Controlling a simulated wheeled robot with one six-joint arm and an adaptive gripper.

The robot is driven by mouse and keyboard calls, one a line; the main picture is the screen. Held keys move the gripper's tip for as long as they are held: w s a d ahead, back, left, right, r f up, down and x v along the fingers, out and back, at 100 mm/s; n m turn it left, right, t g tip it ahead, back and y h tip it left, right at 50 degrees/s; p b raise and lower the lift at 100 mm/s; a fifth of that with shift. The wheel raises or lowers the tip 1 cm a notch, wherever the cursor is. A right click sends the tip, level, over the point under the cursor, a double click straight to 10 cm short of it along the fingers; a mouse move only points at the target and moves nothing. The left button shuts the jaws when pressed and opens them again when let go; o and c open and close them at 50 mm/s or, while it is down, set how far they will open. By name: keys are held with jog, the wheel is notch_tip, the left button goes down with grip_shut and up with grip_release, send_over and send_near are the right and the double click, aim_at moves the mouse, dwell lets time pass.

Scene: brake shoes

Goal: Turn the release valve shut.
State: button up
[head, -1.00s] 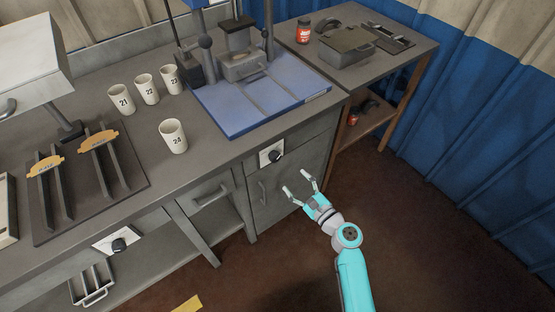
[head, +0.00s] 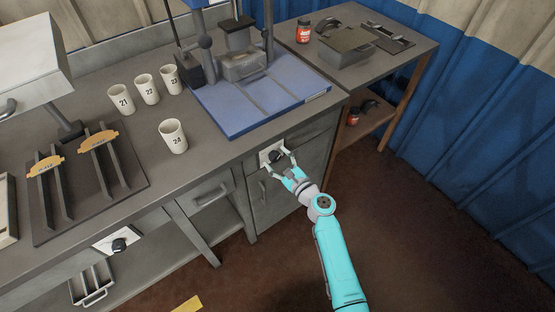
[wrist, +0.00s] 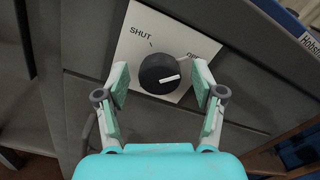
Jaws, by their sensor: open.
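The release valve is a round black knob (wrist: 157,76) on a white plate (wrist: 138,50) on the front of the grey bench. The plate reads "SHUT" at upper left and another word, partly hidden by a fingertip, at upper right. The knob's white pointer line lies toward the right, away from "SHUT". My gripper (wrist: 161,82) is open, with one finger on each side of the knob; I cannot tell whether they touch it. In the head view, my gripper (head: 277,163) is at the plate, and the knob shows dark between the fingers.
A second dark knob (head: 119,245) on a white plate is at lower left. A drawer handle (head: 263,192) is just below my gripper. The blue press base (head: 245,122) stands on the bench above. White numbered cups (head: 173,136) stand left of it. Floor at right is clear.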

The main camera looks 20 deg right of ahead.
jog(key=c, duration=1.1)
jog(key=shift+c, duration=0.2)
jog(key=shift+n, duration=0.3)
jog(key=n, duration=0.3)
jog(key=shift+n, duration=0.3)
jog(key=n, duration=0.4)
jog(key=shift+a+f, duration=0.1)
jog(key=n, duration=0.9)
jog(key=shift+f+n, duration=0.1)
jog(key=shift+n, duration=0.2)
